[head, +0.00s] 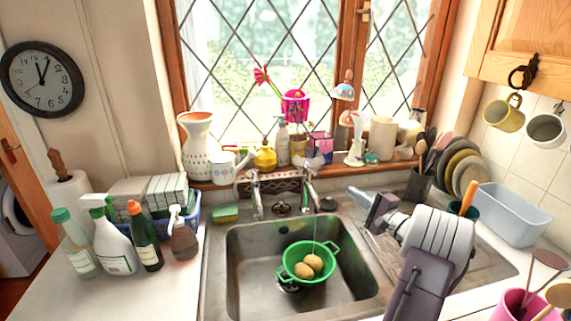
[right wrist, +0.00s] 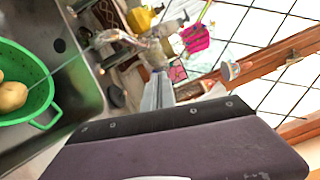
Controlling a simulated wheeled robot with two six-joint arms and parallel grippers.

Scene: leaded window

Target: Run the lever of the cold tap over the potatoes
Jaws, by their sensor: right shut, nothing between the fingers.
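Two metal taps stand at the back of the sink, a left one (head: 256,192) and a right one (head: 309,188). The right tap's spout reaches over the basin, and a thin stream of water (head: 314,228) falls from it. I cannot make out a hot or cold mark. Below, potatoes (head: 312,263) lie in a green colander (head: 332,246) in the basin; they also show at the left edge of the right wrist view (right wrist: 12,96). My right gripper (head: 356,194) is shut and empty, to the right of the right tap and apart from it. My left gripper is out of view.
The windowsill behind holds a vase (head: 197,148), a yellow watering can (head: 265,158) and ornaments. Bottles (head: 114,245) stand on the left counter. A sponge (head: 225,213) lies left of the taps. A plate rack (head: 462,172) and blue tub (head: 510,215) stand right.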

